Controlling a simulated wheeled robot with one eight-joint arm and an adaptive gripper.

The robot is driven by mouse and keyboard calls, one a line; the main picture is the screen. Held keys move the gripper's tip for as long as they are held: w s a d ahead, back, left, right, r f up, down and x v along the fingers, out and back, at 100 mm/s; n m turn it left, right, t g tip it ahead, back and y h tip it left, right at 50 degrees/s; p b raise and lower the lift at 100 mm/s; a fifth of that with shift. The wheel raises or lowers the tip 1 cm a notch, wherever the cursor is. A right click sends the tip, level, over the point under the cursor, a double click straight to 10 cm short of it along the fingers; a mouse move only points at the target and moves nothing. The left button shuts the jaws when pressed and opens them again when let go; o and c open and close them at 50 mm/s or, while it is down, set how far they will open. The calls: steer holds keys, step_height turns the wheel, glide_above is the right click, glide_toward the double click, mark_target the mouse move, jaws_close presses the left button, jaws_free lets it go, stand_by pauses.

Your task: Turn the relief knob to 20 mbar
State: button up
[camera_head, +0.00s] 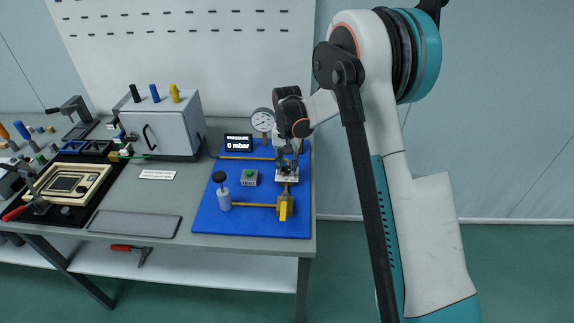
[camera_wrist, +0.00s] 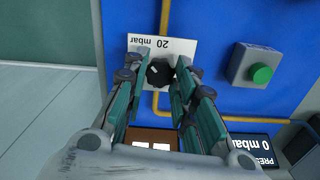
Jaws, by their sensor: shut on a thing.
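The relief knob (camera_wrist: 160,73) is black and sits on a white plate (camera_wrist: 150,45) lettered "20 mbar", which appears upside down in the wrist view. A small pale mark shows on the knob, but I cannot tell exactly where it points. My gripper (camera_wrist: 157,69) has a finger on each side of the knob and is shut on it. In the head view my gripper (camera_head: 287,163) reaches down over the white plate (camera_head: 288,177) on the blue board and hides most of the knob. The pressure display (camera_head: 238,142) reads 0 mbar.
A round gauge (camera_head: 263,120) stands behind my gripper. A green button box (camera_head: 249,177), a black-topped pump (camera_head: 222,190) and a yellow valve handle (camera_head: 284,211) are on the blue board (camera_head: 255,222). A grey case (camera_head: 165,125) stands to the left. Pipes run close by the knob.

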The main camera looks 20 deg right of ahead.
mark_target(287, 168)
steer(key=m, duration=0.4)
steer(key=shift+m, duration=2.3)
steer(key=o, duration=1.1)
step_height(287, 168, up, 12)
